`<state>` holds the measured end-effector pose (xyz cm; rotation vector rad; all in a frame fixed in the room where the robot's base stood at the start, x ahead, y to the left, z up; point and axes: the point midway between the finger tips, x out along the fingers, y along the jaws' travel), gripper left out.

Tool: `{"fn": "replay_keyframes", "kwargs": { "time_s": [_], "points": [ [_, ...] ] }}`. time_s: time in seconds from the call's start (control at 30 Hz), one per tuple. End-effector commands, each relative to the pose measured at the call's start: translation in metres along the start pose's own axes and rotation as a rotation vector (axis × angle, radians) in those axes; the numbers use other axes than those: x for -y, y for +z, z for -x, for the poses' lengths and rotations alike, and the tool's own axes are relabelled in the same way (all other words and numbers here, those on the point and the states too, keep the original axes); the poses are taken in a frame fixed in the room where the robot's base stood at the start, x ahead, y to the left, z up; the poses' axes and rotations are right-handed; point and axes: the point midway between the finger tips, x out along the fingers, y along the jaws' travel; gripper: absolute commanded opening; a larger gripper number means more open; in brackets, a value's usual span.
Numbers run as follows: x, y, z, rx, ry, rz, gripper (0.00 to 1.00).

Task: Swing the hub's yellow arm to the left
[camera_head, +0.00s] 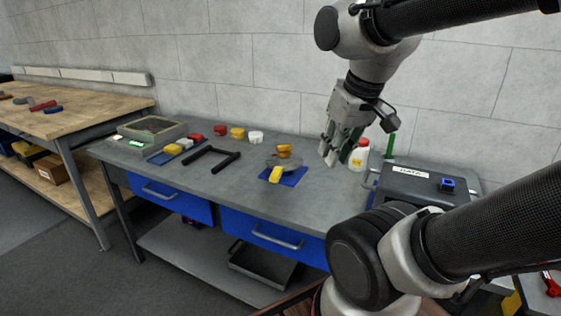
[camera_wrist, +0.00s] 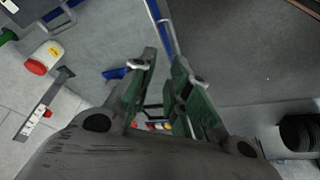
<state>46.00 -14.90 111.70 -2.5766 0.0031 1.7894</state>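The hub (camera_head: 284,162) is a grey round piece with a yellow top, on a blue mat (camera_head: 294,178) on the grey bench. Its yellow arm (camera_head: 276,174) sticks out toward the bench's front edge, slightly to the left. My gripper (camera_head: 335,156) is above the bench, to the right of the hub and apart from it. In the wrist view my gripper (camera_wrist: 165,72) shows two green-padded fingers spread apart with nothing held between them. I cannot make out the hub or its arm clearly in the wrist view.
A white bottle with a red cap (camera_head: 359,155) stands close to the right of my gripper. A dark grey box (camera_head: 408,184) is at the bench's right.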

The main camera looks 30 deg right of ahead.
Motion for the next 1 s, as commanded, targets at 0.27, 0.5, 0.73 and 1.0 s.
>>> {"fn": "replay_keyframes", "kwargs": {
  "time_s": [0.27, 0.5, 0.73, 1.0],
  "points": [
    [-0.003, -0.030, -0.050, 0.239, 0.004, -0.012, 0.50],
    [-0.007, -0.099, -0.119, 0.394, 0.026, -0.126, 0.50],
    [-0.013, -0.165, -0.203, 0.456, 0.078, -0.336, 0.50],
    [-0.015, -0.239, -0.232, 0.343, 0.122, -0.662, 0.50]
  ]
}}
